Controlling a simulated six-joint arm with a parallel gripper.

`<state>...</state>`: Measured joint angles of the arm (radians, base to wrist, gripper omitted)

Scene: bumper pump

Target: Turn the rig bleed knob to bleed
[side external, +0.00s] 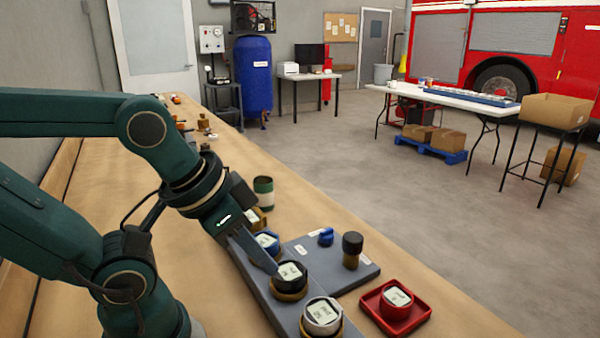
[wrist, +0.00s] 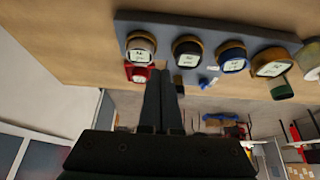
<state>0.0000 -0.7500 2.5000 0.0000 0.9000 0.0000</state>
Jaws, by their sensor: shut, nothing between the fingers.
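A grey plate (side external: 364,275) lies on the bench and carries a small blue knob (side external: 326,236) with a white label beside it. I cannot read the label, so I cannot confirm that this is the rig bleed knob. The blue knob also shows in the wrist view (wrist: 208,84), to the right of the fingers. My gripper (side external: 273,268) is shut and empty. In the side view its tips appear by the black-rimmed gauge (side external: 291,276); I cannot tell whether they touch it.
A silver-rimmed gauge (side external: 322,317) and a blue-rimmed gauge (side external: 267,241) stand in the same row. A red gauge (side external: 396,299) sits in a red tray (side external: 421,311). A green canister (side external: 264,193) stands behind the row. The bench is clear to the right of the canister.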

